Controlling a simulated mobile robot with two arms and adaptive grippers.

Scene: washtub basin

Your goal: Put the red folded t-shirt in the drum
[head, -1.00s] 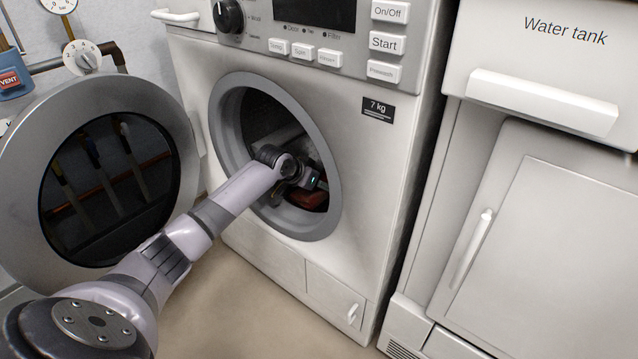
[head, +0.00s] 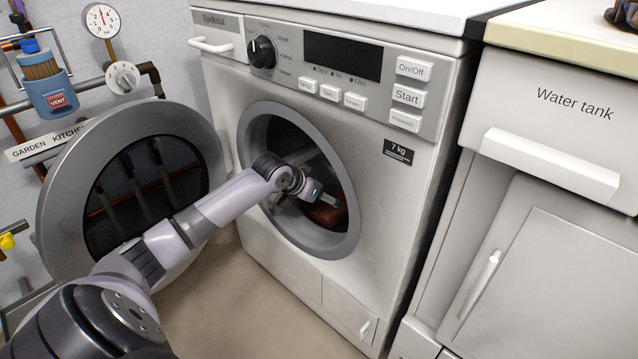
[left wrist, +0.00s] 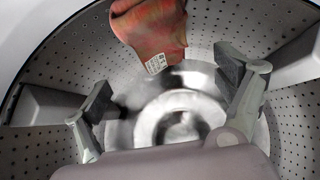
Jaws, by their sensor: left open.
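The red folded t-shirt (head: 326,214) lies inside the drum of the white washing machine, low in the round opening. In the left wrist view the t-shirt (left wrist: 150,28) is at the top, orange-red with a white label, against the drum (left wrist: 285,95) with its perforated grey wall. My left gripper (head: 326,197) reaches through the opening. Its two fingers stand wide apart in the left wrist view (left wrist: 165,75), with nothing between them, and the t-shirt is beyond and apart from them. Part of the t-shirt is hidden in the head view. My right gripper is not in view.
The washer's round door (head: 55,215) stands open at the left. The opening's grey rim (head: 335,245) surrounds my left arm. A cabinet with a water tank drawer (head: 550,165) stands at the right. Pipes and gauges (head: 103,20) are on the wall at the left.

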